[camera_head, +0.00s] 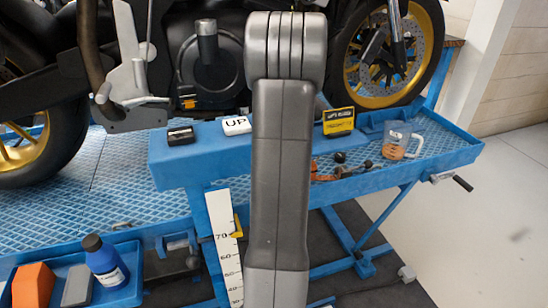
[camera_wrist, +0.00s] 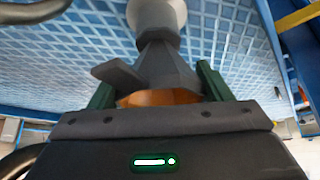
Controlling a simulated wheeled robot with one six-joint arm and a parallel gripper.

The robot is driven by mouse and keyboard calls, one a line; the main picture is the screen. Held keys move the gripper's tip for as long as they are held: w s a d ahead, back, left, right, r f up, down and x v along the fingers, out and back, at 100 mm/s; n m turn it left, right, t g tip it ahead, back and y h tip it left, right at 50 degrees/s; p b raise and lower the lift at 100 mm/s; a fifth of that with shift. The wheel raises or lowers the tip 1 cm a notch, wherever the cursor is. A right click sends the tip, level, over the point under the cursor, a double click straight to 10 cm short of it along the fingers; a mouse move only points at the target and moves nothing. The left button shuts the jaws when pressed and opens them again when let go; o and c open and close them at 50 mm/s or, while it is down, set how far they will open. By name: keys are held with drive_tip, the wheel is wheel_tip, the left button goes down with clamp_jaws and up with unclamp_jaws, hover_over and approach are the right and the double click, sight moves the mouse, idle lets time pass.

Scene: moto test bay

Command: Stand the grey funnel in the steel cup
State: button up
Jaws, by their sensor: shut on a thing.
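In the wrist view, the grey funnel (camera_wrist: 165,68) is between the green fingers of my gripper (camera_wrist: 158,90), which is shut on it. Its wide mouth, orange inside, faces my gripper, and a flat tab sticks out to the left. Its narrow end points away, towards a pale round thing (camera_wrist: 157,14) at the top edge, which may be the steel cup. I cannot tell whether the funnel touches it or is inside it. In the head view my arm covers the middle, and neither funnel, cup nor gripper shows.
A blue bottle (camera_head: 105,262) stands in a tray at lower left. A motorcycle (camera_head: 395,55) stands behind.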

drive_tip(key=o, duration=1)
drive_tip(key=shift+o, duration=0.2)
drive_tip(key=v, duration=0.7)
drive_tip(key=shift+r, duration=0.3)
drive_tip(key=shift+s+f, duration=0.1)
drive_tip(key=x, duration=0.7)
drive_tip(key=shift+f, duration=0.1)
drive_tip(key=shift+p, duration=0.3)
drive_tip(key=shift+r+p, duration=0.25)
drive_tip(key=shift+p, duration=0.1)
